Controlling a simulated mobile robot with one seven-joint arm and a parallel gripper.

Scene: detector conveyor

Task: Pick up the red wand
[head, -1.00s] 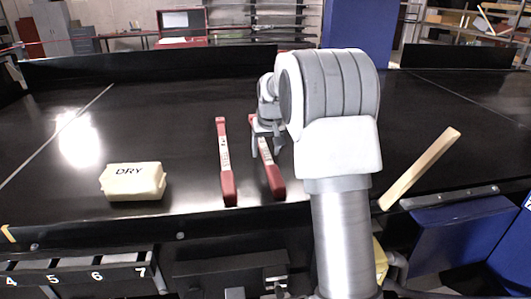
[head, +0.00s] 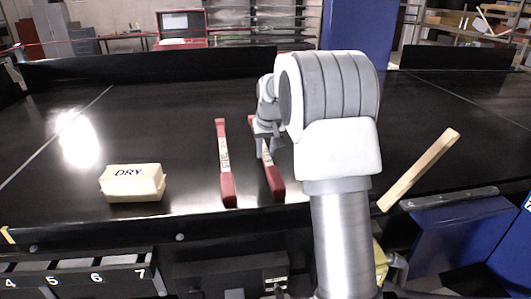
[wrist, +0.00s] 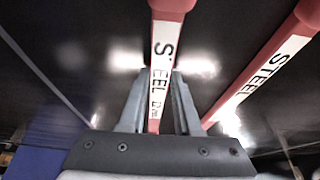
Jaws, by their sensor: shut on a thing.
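Two red wands with white labels lie side by side on the black conveyor. The right-hand red wand (head: 273,182) is under my gripper (head: 266,148) in the head view. In the wrist view, my gripper (wrist: 158,80) has a finger on each side of this wand (wrist: 163,40), shut on it across its label, which reads STEEL. The wand still seems to lie on the belt. The other red wand (head: 226,175) lies to its left in the head view and on the right in the wrist view (wrist: 270,65), also labelled STEEL, clear of my fingers.
A cream block marked DRY (head: 133,184) sits on the belt (head: 180,130) at the left. A pale wooden bar (head: 420,170) lies at the right near the front edge. Numbered slots (head: 97,276) are below at front left. A dark wall (head: 150,68) bounds the belt's back.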

